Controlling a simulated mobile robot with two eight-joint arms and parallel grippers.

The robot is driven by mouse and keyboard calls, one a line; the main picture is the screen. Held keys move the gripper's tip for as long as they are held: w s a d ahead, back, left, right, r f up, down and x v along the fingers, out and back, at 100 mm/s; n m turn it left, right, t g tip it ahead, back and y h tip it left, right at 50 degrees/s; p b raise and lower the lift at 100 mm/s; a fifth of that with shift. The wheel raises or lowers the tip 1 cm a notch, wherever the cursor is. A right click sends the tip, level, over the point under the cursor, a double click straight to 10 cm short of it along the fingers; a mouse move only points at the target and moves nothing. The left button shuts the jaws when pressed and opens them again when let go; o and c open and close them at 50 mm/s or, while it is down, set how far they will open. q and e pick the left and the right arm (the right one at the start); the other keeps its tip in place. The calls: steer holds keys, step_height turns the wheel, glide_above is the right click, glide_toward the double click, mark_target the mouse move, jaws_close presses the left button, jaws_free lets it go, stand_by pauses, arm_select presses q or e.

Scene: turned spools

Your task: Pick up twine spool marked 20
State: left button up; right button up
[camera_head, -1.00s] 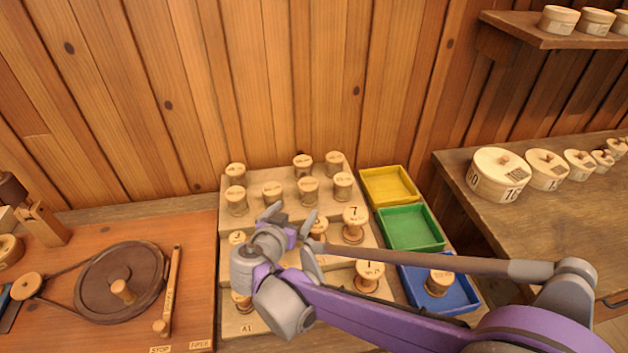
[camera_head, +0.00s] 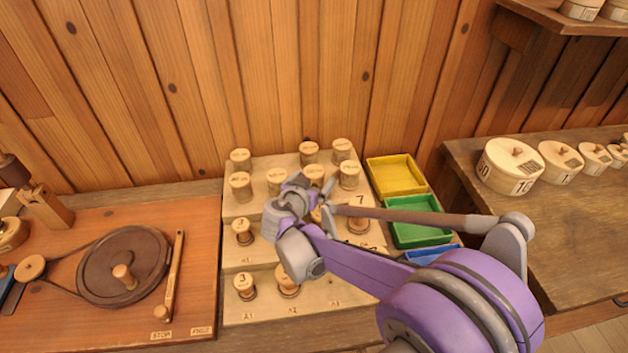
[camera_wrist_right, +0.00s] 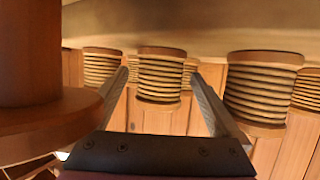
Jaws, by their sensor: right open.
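Several twine spools with pale tops stand on a stepped wooden rack (camera_head: 232,317). I cannot read a 20 on any of them. My right gripper (camera_head: 314,184) is open over the rack, by the upper-step spool (camera_head: 314,171), which it partly covers. In the right wrist view, which looks upside down, a twine-wound spool (camera_wrist_right: 161,78) shows between and beyond the open fingers (camera_wrist_right: 163,98). Whether the fingers flank it closely is unclear. My left gripper is not in view.
A large bare reddish spool (camera_wrist_right: 30,55) is very close in the wrist view. Other wound spools (camera_wrist_right: 265,92) stand beside the middle one. Yellow (camera_head: 396,176) and green (camera_head: 418,225) trays lie right of the rack; the blue tray (camera_head: 432,254) is mostly hidden by my arm.

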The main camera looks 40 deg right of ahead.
steer(key=shift+w+d+f, duration=0.25)
steer(key=shift+w+d, duration=0.05)
steer(key=shift+d, duration=0.15)
steer(key=c, duration=1.4)
steer(key=shift+r, duration=0.2)
